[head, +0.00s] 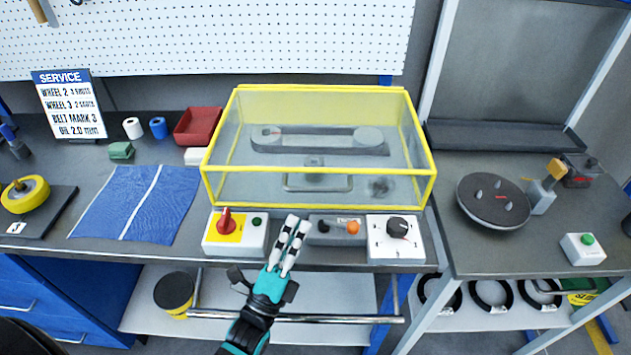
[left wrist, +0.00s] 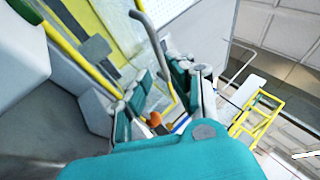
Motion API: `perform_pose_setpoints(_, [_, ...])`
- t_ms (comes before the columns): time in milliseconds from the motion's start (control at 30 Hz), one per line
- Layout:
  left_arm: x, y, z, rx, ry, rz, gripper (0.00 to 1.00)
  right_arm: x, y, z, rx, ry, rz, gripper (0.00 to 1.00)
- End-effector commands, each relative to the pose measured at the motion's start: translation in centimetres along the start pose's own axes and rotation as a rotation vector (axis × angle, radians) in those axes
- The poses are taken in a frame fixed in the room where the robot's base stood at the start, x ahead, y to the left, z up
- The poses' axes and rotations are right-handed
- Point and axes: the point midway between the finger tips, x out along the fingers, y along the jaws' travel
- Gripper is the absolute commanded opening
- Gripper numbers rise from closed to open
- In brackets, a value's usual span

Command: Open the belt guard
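The belt guard (head: 318,172) is a clear box with a yellow frame, lying closed over the belt and two pulleys (head: 318,139) in the middle of the bench. Its grey U-shaped handle (head: 318,190) is on the front panel. The handle also shows in the left wrist view (left wrist: 151,42), beyond the fingers. My left gripper (head: 298,226) is in front of the guard, below the handle, over the bench's front edge. Its fingers look parted, with nothing between them that I can make out. It appears apart from the handle. My right gripper is not in view.
A red-knob switch box (head: 235,234), a grey box with an orange knob (head: 336,231) and a white dial box (head: 395,240) line the bench front near my left gripper. A blue cloth (head: 133,203) lies left, a dark disc (head: 493,201) right.

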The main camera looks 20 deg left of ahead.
Motion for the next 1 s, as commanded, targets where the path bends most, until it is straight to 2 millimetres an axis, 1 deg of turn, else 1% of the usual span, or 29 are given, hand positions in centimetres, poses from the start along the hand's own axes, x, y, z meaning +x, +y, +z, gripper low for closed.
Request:
perform_pose_setpoints(33, [1.5,-0.4,0.1,0.000,0.000,-0.005,0.21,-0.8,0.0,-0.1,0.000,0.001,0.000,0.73])
perform_pose_setpoints(200, [5.0,-0.3,0.1,-0.001,0.000,-0.002,0.21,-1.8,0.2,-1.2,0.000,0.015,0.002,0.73])
perform_pose_setpoints(300, [6.6,-0.2,0.1,0.000,0.000,-0.001,0.21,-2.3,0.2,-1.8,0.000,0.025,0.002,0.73])
perform_pose_setpoints(400, [7.8,-0.1,0.0,0.000,0.000,-0.001,0.21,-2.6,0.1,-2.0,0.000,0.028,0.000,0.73])
perform_pose_setpoints(500, [8.5,-0.1,0.0,-0.002,0.000,0.000,0.21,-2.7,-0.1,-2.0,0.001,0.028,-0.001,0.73])
perform_pose_setpoints(600, [8.8,0.0,-0.1,-0.002,0.000,0.001,0.21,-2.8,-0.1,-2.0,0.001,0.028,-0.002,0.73])
perform_pose_setpoints(833, [8.8,0.1,0.0,-0.002,0.000,0.001,0.21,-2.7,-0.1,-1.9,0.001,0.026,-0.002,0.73])
perform_pose_setpoints(867, [8.8,0.1,0.0,-0.002,0.000,0.001,0.20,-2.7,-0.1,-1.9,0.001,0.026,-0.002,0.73])
perform_pose_setpoints(1000, [8.8,0.1,0.0,-0.001,0.000,0.001,0.01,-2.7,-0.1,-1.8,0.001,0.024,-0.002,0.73])
